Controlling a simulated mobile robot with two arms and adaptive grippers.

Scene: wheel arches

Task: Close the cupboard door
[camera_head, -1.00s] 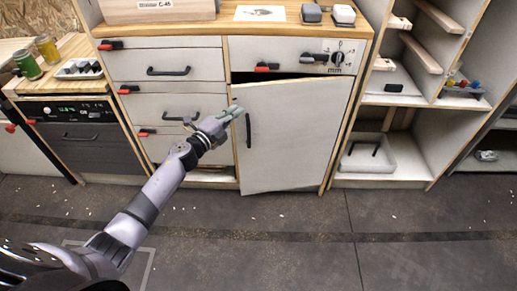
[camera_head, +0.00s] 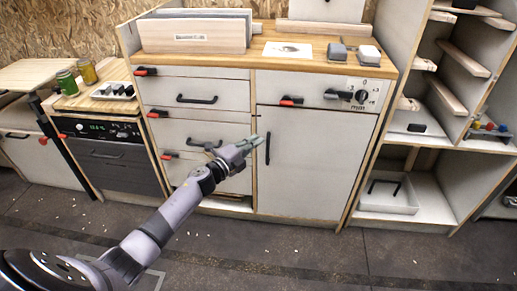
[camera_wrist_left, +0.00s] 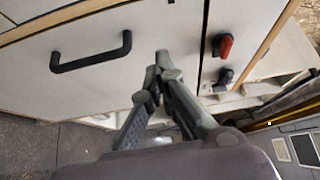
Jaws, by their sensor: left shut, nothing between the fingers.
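The cupboard door (camera_head: 315,165) is a pale panel with a black vertical handle (camera_head: 267,148) on its left side. In the head view it sits flush in its frame, with no dark gap along its top. My left gripper (camera_head: 250,145) is shut and empty, just left of the handle, near the door's left edge. In the left wrist view the gripper fingers (camera_wrist_left: 160,65) are together beside the door panel (camera_wrist_left: 110,95) and its handle (camera_wrist_left: 92,55). I cannot tell whether the fingertips touch the door. My right gripper is not in view.
Drawers with black handles (camera_head: 197,99) and red latches stand left of the door. Above it is a panel with a knob (camera_head: 361,96). Open shelves (camera_head: 430,200) stand to the right, an oven (camera_head: 105,150) to the left. The floor (camera_head: 300,255) in front is clear.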

